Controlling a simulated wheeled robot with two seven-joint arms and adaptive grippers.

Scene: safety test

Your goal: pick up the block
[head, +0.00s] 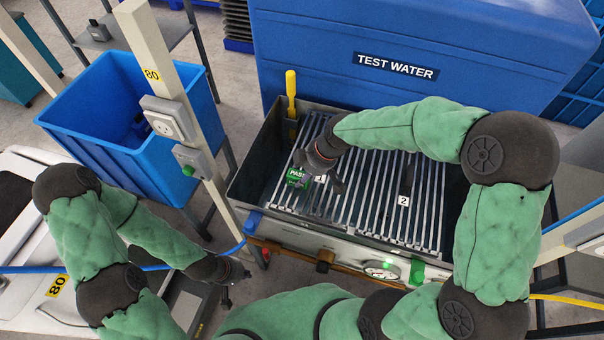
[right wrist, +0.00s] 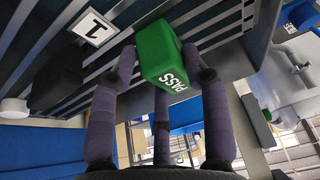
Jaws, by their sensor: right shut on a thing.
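The green block (head: 296,176) with white "PASS" lettering is at the left part of the metal slatted rack (head: 385,205) in the head view. My right gripper (head: 315,181) is shut on it and partly hides it. In the right wrist view the block (right wrist: 165,48) sits between the fingers of my right gripper (right wrist: 168,70), one on each side. I cannot tell whether it touches the slats. My left gripper (head: 228,296) hangs low beside the tank, away from the block; its fingers are too small and dark to judge.
The rack lies in a grey tank (head: 262,150) with a yellow-handled tool (head: 291,92) in its back left corner. Number tags stand on the slats, such as tag 2 (head: 403,201). A pale post (head: 180,110) and blue bin (head: 90,115) are left. A blue "TEST WATER" container (head: 440,35) stands behind.

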